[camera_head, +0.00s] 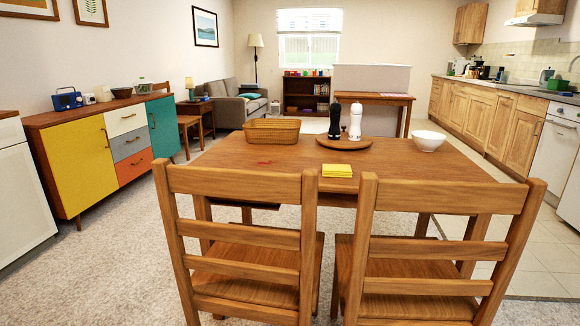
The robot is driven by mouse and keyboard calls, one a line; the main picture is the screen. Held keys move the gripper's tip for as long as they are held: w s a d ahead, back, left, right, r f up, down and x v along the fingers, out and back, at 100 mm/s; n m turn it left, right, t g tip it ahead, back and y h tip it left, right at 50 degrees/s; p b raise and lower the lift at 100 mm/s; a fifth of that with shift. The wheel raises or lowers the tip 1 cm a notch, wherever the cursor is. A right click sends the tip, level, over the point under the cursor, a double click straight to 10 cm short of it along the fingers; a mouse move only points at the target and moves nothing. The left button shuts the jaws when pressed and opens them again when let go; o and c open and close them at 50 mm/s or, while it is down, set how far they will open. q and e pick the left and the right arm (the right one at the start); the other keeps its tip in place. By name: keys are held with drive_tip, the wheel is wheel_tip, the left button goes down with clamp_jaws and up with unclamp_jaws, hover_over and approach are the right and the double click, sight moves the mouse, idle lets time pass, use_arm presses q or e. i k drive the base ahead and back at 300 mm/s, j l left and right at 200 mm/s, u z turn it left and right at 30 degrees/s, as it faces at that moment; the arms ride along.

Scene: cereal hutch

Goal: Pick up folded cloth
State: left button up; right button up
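A small yellow folded cloth (337,170) lies flat near the front edge of the wooden dining table (240,158). It shows just above the gap between the two chair backs. Neither of my grippers shows in the head view, so their state and their distance to the cloth cannot be seen.
Two wooden chairs (236,240) (436,250) stand at the table's near side. On the table are a wicker basket (271,131), a round wooden tray (326,144) with a black mill (334,119) and a white mill (355,122), and a white bowl (428,140). Floor is open at left.

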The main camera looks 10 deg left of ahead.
sight(332, 170)
drive_tip(key=u, duration=0.45)
drive_tip(key=i+l+u, duration=0.1)
drive_tip(key=l+u, duration=0.25)
drive_tip(key=i+l+u, duration=0.1)
drive_tip(key=l+u, duration=0.6)
drive_tip(key=l, duration=0.1)
